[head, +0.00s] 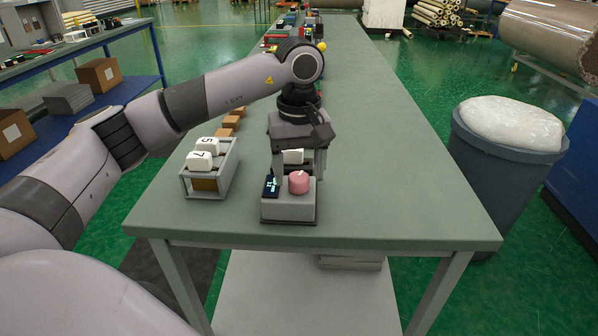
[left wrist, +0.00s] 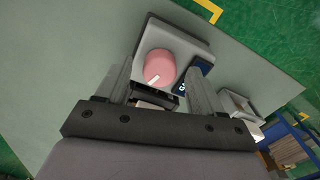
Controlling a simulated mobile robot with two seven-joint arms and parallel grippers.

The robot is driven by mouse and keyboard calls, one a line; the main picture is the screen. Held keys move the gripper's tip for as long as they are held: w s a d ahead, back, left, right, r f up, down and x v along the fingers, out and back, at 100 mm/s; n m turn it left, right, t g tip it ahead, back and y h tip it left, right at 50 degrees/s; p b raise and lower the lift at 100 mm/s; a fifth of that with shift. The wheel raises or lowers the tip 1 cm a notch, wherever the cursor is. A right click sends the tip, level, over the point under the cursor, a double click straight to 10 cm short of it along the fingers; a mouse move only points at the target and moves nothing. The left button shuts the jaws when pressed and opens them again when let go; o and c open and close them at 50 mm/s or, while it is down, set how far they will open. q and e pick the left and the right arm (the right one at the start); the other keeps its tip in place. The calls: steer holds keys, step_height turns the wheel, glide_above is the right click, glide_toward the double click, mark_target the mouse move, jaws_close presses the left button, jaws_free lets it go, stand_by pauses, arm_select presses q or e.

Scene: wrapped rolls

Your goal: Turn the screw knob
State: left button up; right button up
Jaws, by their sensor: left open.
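The screw knob (head: 299,182) is pink and round with a white pointer mark. It sits on top of a small grey box (head: 290,208) near the table's front edge, beside a dark display (head: 271,185). My left gripper (head: 297,178) points down over the box, with its fingers behind and beside the knob. In the left wrist view the knob (left wrist: 160,66) lies between the two open fingers (left wrist: 158,82), a little beyond their tips. I cannot tell whether a finger touches it. The display (left wrist: 196,76) is partly hidden by one finger. My right gripper is out of view.
A grey rack (head: 205,185) with white numbered blocks (head: 202,158) stands left of the box. Several brown blocks (head: 228,127) lie behind it. The table (head: 400,190) is clear to the right. A bin (head: 500,150) stands beside it on the floor.

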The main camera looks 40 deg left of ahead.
mark_target(299, 178)
arm_select(q)
step_height(299, 178, up, 6)
steer(key=shift+r, duration=0.1)
stand_by(0.7)
